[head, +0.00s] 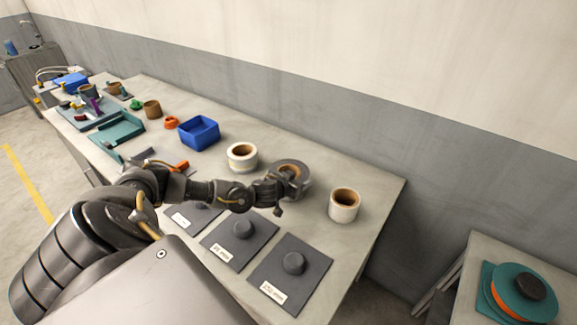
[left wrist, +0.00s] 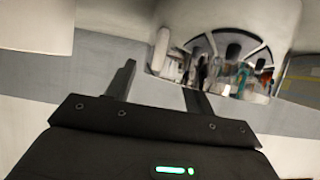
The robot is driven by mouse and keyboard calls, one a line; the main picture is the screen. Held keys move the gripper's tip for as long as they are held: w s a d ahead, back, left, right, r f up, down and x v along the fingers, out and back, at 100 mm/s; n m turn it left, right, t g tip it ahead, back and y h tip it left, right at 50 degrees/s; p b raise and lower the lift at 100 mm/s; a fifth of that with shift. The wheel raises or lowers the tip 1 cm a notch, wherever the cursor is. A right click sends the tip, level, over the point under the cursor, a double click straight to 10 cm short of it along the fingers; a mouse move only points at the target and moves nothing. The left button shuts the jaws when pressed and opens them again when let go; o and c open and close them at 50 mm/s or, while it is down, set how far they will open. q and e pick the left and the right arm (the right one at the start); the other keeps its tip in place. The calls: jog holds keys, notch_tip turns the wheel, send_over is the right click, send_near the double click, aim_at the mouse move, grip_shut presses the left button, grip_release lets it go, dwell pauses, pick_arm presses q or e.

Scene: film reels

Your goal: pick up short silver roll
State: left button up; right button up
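The short silver roll (head: 291,164), grey with a tan core, is on the table in the head view, right of the middle. My left gripper (head: 285,189) is at its near side and hides part of it; I cannot tell whether they touch. In the left wrist view, the two dark fingers of my left gripper (left wrist: 160,88) stand apart with a clear gap between them. A shiny, mirror-like curved thing (left wrist: 225,45), apparently the roll, is beyond the right finger. My right gripper is in neither view.
A white roll (head: 242,155) stands left of the silver one and another white roll (head: 344,206) stands to its right. Dark labelled plates with knobs (head: 290,270) lie at the near edge. A blue bin (head: 199,132) is farther left. A wall runs behind the table.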

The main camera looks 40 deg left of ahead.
pick_arm(q)
jog(key=shift+s+f, duration=0.1)
grip_shut()
dwell(0.4)
jog(key=shift+r+b, duration=0.45)
jog(key=shift+r, duration=0.25)
jog(key=s+a+r+b, duration=0.2)
jog(key=s+r+b, duration=0.2)
jog(key=s+r, duration=0.8)
jog(key=shift+s+a, duration=0.35)
jog(key=shift+s, duration=0.4)
